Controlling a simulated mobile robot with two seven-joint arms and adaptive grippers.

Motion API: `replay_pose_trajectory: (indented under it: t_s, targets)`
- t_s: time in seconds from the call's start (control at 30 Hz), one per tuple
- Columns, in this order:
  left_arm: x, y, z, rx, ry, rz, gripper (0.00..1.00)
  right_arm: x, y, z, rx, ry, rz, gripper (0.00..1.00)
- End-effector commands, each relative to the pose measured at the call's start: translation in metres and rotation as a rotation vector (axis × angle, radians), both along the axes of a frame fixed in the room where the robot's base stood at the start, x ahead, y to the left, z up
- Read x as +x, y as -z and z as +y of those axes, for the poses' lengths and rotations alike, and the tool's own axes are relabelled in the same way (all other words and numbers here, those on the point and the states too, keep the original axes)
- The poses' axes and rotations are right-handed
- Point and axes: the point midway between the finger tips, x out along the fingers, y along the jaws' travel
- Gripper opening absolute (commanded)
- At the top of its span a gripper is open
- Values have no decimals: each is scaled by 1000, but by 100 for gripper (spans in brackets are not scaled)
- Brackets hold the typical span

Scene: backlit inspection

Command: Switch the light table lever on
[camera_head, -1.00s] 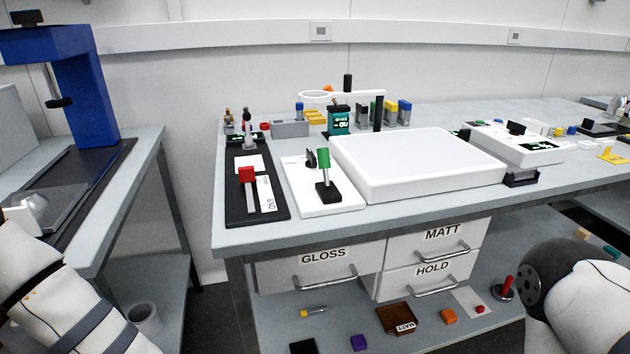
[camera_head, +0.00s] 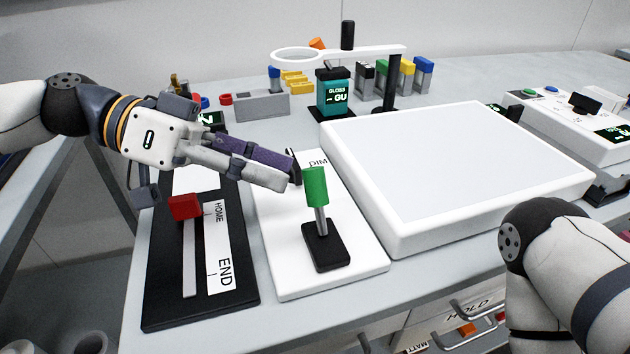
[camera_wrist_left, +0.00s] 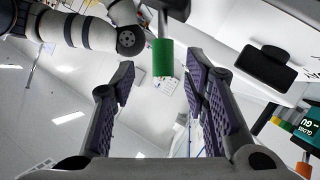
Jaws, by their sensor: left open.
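The lever has a green cylindrical handle (camera_head: 316,187) on a metal stem, rising from a black base (camera_head: 326,248) on a white panel (camera_head: 278,262). The light table (camera_head: 450,165) is the large white box right of it. My left gripper (camera_head: 288,172) reaches in from the left, just left of and slightly above the green handle. In the left wrist view its fingers (camera_wrist_left: 159,74) are spread, with the green handle (camera_wrist_left: 163,57) beyond the fingertips and in the gap between them. I see no contact. My right gripper is out of view.
A black slide unit with a red knob (camera_head: 185,206), marked HOME and END, lies left of the panel. A dark dimmer knob (camera_head: 296,168) is partly behind my left fingers. My right arm (camera_head: 560,270) is front right.

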Motion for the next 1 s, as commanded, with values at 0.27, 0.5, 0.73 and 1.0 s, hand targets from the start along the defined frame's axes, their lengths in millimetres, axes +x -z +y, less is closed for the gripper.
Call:
replay_pose_trajectory:
  t_s: [0.27, 0.5, 0.73, 1.0]
  targets:
    - [-6, 20, -50, 1, 0, 4, 41, -7, 9, 0, 0, -1, 22, 40]
    - [-6, 21, -57, 1, -1, 2, 41, -7, 9, 0, 0, -1, 23, 40]
    - [-6, 21, -57, 1, -1, 2, 12, -7, 9, 0, 0, -1, 22, 40]
    - [-6, 21, -57, 1, -1, 1, 0, -7, 9, 0, 0, -1, 22, 40]
